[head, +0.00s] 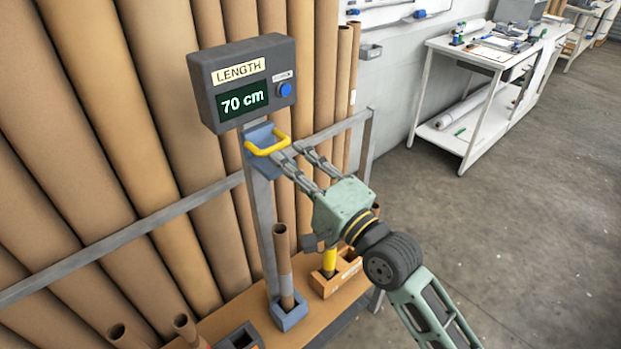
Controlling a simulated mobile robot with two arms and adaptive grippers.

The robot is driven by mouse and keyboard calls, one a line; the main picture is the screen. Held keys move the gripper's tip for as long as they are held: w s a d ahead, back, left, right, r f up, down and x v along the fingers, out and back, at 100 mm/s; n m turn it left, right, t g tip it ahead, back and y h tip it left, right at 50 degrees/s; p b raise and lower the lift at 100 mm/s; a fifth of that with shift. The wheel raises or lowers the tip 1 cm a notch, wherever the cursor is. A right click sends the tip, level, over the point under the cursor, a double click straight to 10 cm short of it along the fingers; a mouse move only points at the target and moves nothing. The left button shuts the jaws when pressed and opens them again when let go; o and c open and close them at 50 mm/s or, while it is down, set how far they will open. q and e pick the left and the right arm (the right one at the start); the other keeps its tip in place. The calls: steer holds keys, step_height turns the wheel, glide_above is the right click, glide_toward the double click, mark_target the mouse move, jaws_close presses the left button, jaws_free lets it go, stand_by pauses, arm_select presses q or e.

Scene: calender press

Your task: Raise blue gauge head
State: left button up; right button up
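The blue gauge head (258,133) sits on a grey upright post, just under the grey display box. My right gripper (287,150) reaches in from the lower right. I cannot tell whether a finger touches the handle. My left gripper is not in the picture.
The display box (240,82) reads "LENGTH 70 cm" and has a blue button (285,89). A brown tube (283,262) stands in a blue holder (289,316) below. Large brown rolls lean behind a grey rail (120,233). A white table (489,57) stands far right; the floor between is clear.

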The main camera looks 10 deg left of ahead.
steer(key=v, duration=0.6)
